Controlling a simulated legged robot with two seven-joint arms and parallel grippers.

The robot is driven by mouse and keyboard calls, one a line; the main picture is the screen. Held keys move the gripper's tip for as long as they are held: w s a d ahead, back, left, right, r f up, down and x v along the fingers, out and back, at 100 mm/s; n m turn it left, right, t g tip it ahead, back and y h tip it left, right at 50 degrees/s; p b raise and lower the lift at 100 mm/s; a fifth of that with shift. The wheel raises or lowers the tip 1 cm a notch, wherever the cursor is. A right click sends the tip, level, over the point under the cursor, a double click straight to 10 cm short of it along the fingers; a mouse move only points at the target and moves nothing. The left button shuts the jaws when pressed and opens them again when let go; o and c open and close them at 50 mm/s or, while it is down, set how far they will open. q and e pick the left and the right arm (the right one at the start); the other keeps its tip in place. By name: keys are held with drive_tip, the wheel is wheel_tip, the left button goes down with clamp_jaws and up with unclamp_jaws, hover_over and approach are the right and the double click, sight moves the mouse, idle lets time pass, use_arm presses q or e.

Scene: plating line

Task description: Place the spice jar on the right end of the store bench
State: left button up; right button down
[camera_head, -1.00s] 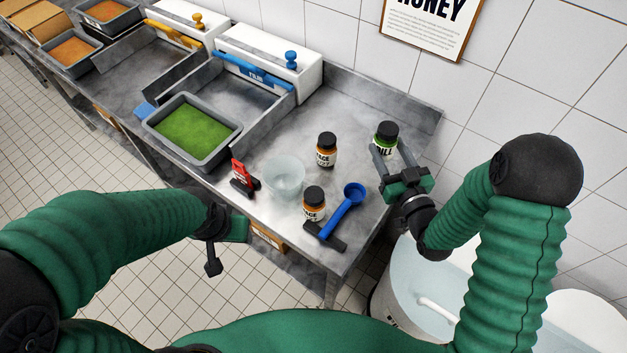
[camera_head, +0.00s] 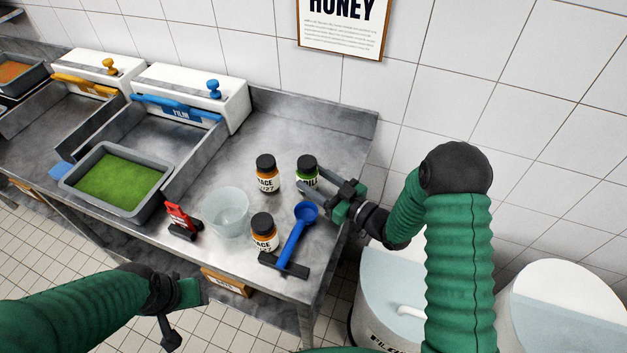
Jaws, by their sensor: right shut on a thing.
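A spice jar with a black lid and a green label (camera_head: 307,173) is at the right part of the grey metal bench (camera_head: 290,122), just right of an orange-labelled jar. My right gripper (camera_head: 316,186) reaches in from the right and is shut on the green-labelled jar, which looks upright. I cannot tell whether its base touches the bench; the fingers partly cover its lower part. My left gripper (camera_head: 180,300) is low at the left, in front of the bench and empty; its finger opening is unclear.
Two orange-labelled jars (camera_head: 267,177) (camera_head: 264,233), a blue scoop (camera_head: 297,236), a clear tub (camera_head: 226,214) and a small red item (camera_head: 181,219) stand close by. A tray of green food (camera_head: 120,182) is left. The back right of the bench is clear. White drums (camera_head: 400,290) stand right.

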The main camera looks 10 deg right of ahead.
drive_tip(key=shift+a, duration=0.1)
drive_tip(key=c, duration=0.6)
unclamp_jaws()
drive_tip(key=b+v, duration=0.1)
drive_tip(key=v, duration=1.1)
